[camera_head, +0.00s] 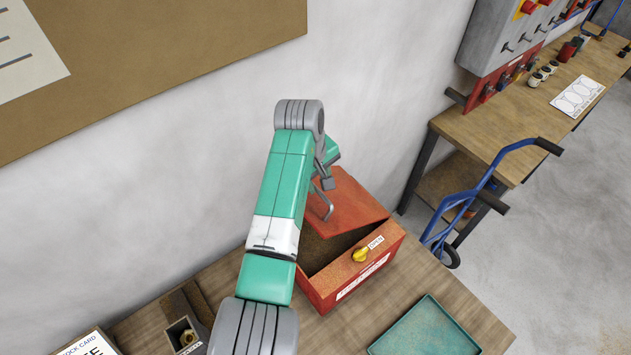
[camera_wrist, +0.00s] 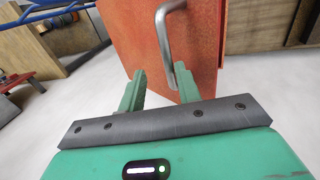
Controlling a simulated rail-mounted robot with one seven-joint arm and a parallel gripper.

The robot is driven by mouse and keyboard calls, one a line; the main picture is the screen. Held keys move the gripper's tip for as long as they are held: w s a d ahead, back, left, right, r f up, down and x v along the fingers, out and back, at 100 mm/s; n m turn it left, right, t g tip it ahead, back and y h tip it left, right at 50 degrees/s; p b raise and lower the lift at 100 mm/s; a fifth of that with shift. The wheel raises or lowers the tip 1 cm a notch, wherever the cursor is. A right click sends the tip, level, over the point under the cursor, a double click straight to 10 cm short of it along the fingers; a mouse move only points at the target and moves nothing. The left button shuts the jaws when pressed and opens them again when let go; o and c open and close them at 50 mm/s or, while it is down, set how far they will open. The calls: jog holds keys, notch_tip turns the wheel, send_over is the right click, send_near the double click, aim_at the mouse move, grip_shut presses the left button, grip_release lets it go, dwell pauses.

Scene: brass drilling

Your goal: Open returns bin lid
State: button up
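The red returns bin (camera_head: 325,287) stands on the wooden bench. Its red lid (camera_head: 350,200) is tilted up toward the wall, and the dark interior (camera_head: 332,247) shows below it. The metal lid handle (camera_head: 326,207) is on the lid's face; in the wrist view the handle (camera_wrist: 165,40) stands just ahead of the fingers. My gripper (camera_wrist: 160,85) is open, with its green fingertips apart and close to the lid. I cannot tell whether a finger touches the handle or lid. In the head view my arm hides most of the gripper.
A yellow latch (camera_head: 360,255) beside an "OPEN" label is on the bin's front. A teal tray (camera_head: 425,330) lies to the right, and a small wooden box (camera_head: 183,335) to the left. A blue hand truck (camera_head: 470,200) stands beyond the bench. The wall rises close behind the bin.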

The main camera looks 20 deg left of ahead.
notch_tip(320, 180, up, 6)
jog(key=w+d+p, duration=0.1)
jog(key=w+p, duration=0.1)
jog(key=shift+d+r, duration=0.15)
jog(key=shift+r, duration=0.1)
jog(key=shift+r+p, duration=0.1)
jog(key=shift+p, duration=0.5)
dwell(0.3)
